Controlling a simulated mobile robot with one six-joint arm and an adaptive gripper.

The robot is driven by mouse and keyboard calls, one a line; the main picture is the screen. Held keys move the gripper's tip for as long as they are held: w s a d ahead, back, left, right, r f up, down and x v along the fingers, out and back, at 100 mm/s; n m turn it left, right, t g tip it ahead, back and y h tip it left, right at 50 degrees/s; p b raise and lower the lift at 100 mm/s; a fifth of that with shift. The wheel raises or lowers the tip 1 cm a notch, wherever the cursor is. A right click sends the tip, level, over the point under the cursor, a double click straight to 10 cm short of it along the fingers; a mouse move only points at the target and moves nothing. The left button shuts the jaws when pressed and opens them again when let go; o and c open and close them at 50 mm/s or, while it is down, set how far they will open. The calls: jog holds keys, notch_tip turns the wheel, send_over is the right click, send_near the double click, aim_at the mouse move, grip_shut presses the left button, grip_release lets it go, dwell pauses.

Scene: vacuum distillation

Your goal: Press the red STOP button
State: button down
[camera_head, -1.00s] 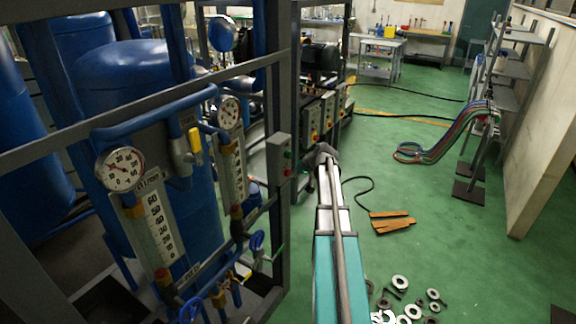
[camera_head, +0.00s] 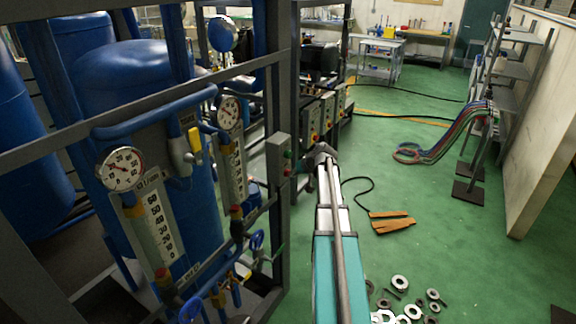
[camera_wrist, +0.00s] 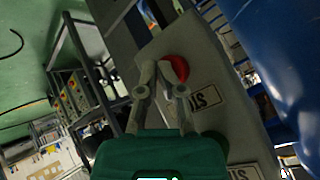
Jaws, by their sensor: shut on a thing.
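The red STOP button (camera_wrist: 177,68) sits on a grey control box (camera_wrist: 215,72) in the wrist view, beside a label plate (camera_wrist: 208,97) whose lettering is tilted and partly readable. My gripper (camera_wrist: 160,70) has its fingertips at the button and covers part of it; its jaws are closed on the button. In the head view the grey control box (camera_head: 279,153) is mounted on the frame post, with a red button on its right side. My gripper (camera_head: 300,166) reaches that side from the right; its fingertips are small and hard to make out there.
A dark metal frame (camera_head: 282,60) with gauges, pipes and blue tanks (camera_head: 120,75) fills the left. More control boxes (camera_head: 313,120) stand behind. Orange-brown boards (camera_head: 390,222) and metal rings (camera_head: 400,282) lie on the green floor, which is open towards the back right.

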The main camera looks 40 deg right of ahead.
jog(key=shift+s+d+f, duration=0.1)
jog(key=shift+s+d, duration=0.45)
jog(key=shift+s, duration=0.5)
jog(key=shift+s+d, duration=0.35)
jog(key=shift+s, duration=0.5)
jog(key=shift+s+d, duration=0.3)
jog(key=shift+s, duration=0.5)
